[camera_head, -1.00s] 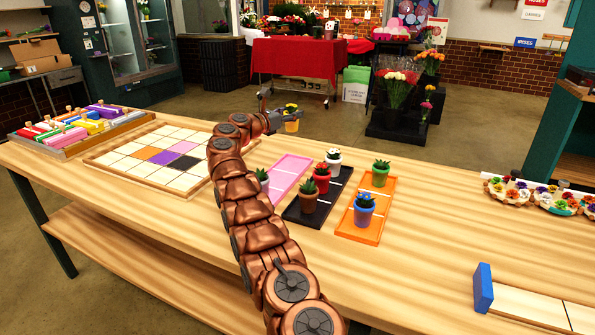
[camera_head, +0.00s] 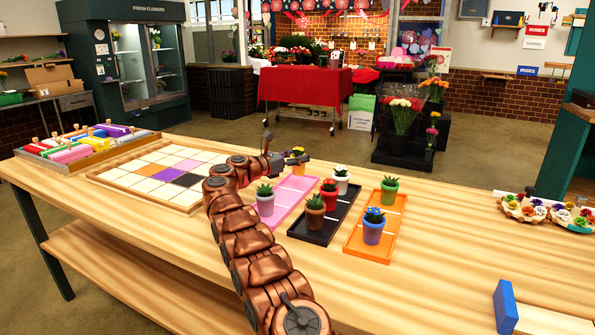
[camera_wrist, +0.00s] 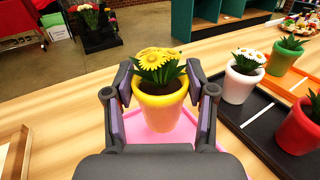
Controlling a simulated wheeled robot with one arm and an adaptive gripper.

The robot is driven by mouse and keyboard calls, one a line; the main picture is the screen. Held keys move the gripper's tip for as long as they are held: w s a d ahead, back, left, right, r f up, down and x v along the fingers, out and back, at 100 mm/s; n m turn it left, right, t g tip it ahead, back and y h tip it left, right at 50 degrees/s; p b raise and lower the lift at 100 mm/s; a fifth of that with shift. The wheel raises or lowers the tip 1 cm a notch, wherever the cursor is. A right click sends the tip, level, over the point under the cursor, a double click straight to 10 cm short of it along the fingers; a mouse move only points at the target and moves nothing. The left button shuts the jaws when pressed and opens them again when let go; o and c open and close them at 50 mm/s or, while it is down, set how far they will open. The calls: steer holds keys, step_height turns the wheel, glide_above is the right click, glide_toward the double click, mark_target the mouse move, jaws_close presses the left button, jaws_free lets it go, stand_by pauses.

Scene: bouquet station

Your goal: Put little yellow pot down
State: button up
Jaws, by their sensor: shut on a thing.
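The little yellow pot (camera_wrist: 160,112), with yellow flowers and green leaves, is upright between the two fingers of my gripper (camera_wrist: 163,105) in the wrist view. My gripper is shut on it. In the head view the yellow pot (camera_head: 297,158) shows at the far end of the pink tray (camera_head: 293,190), beyond my gripper (camera_head: 287,160). The pink tray lies below the pot in the wrist view. I cannot tell whether the pot's base touches the tray. A pink pot (camera_head: 265,204) with a green plant stands at the tray's near end.
The black tray (camera_head: 300,232) to the right holds a white pot (camera_head: 341,184), a red pot (camera_head: 329,196) and a brown pot (camera_head: 315,216). The orange tray (camera_head: 358,250) holds a green pot (camera_head: 389,194) and a blue pot (camera_head: 373,232). A tile board (camera_head: 110,176) lies left.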

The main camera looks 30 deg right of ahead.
mark_target(293, 167)
steer(key=shift+f+b, duration=0.45)
steer(key=shift+f, duration=1.25)
steer(key=shift+f, duration=0.1)
steer(key=o, duration=1.5)
steer(key=a+b, duration=0.1)
steer(key=a, duration=1.1)
steer(key=shift+s, duration=0.2)
